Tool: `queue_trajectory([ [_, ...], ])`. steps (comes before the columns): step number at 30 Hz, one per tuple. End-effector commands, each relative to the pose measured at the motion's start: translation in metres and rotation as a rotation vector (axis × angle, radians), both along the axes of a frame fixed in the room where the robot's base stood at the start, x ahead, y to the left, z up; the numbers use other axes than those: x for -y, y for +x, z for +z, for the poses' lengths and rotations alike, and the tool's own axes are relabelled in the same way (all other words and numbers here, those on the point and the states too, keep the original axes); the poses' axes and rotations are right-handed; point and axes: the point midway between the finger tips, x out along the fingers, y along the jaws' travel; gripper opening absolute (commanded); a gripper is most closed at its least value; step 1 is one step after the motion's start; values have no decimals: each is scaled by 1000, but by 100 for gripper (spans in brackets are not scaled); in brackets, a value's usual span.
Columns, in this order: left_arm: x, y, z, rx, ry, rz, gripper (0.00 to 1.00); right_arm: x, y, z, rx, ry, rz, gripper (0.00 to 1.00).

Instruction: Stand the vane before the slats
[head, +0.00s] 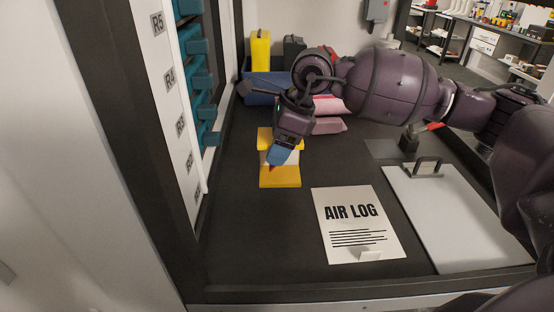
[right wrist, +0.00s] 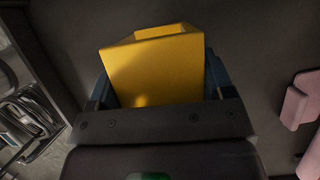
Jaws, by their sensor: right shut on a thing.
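The vane (head: 280,181) is a yellow piece with a pale middle band, upright on or just above the dark bench top. I cannot tell whether its base touches. My right gripper (head: 277,160) reaches down onto it and is shut on it, hiding part of its middle. In the right wrist view the vane (right wrist: 155,72) fills the space between the blue fingers (right wrist: 158,88). The teal slats (head: 203,80) stack up a white frame at the left, apart from the vane. My left gripper is not in view.
An AIR LOG sheet (head: 358,230) lies right of the vane, beside a white board with a handle (head: 450,210). A blue bin (head: 262,86) and pink pieces (head: 327,126) are behind. Bare bench (head: 238,225) lies between the vane and the slat frame.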

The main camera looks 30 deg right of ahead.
Motion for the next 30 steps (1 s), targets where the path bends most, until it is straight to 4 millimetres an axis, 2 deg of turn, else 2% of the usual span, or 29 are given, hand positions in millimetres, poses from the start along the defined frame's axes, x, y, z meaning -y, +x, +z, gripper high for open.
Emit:
queue_trajectory([
  [4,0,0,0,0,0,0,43,0,0,-10,-2,1,0,47],
  [12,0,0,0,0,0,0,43,0,0,-42,-1,0,0,47],
  [24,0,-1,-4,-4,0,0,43,0,0,-47,-1,0,0,47],
  [25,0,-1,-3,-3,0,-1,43,0,0,-46,-1,0,0,79],
  [29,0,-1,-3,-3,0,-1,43,0,0,-46,0,0,0,99],
  [30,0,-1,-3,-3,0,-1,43,0,0,-46,0,0,0,100],
])
